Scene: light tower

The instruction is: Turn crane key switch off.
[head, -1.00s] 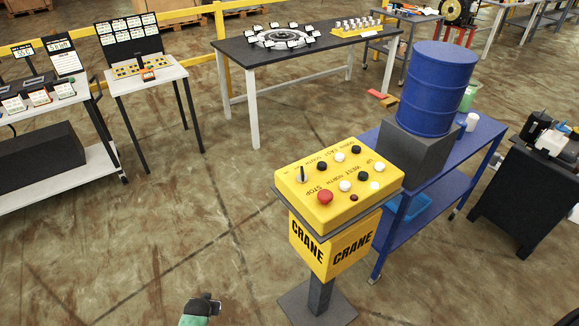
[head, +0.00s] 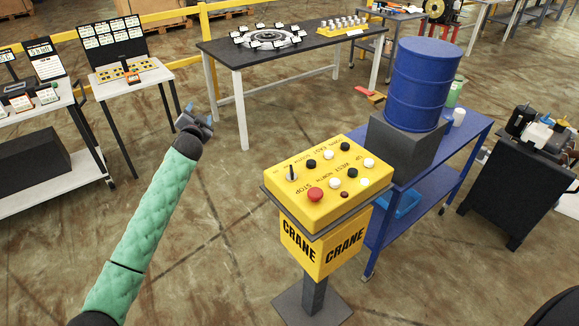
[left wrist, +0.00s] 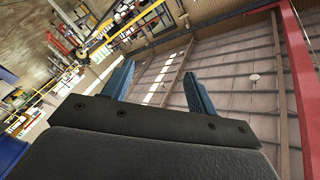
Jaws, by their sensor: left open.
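The yellow crane control box (head: 330,185) stands on a dark post in the middle of the head view. The key switch (head: 292,174), a small dark upright piece on a light base, is at the left of its top face. A red stop button (head: 315,194) and several black and white buttons are beside it. My left gripper (head: 198,112) is raised to the left of the box and well apart from it. In the left wrist view its two blue fingers (left wrist: 160,88) are spread with nothing between them. My right gripper is not in view.
A blue cart (head: 440,180) with a blue barrel (head: 418,85) stands right behind the box. A black-topped table (head: 225,50) is at the back, and small display tables are at the left. The floor left of the box is clear.

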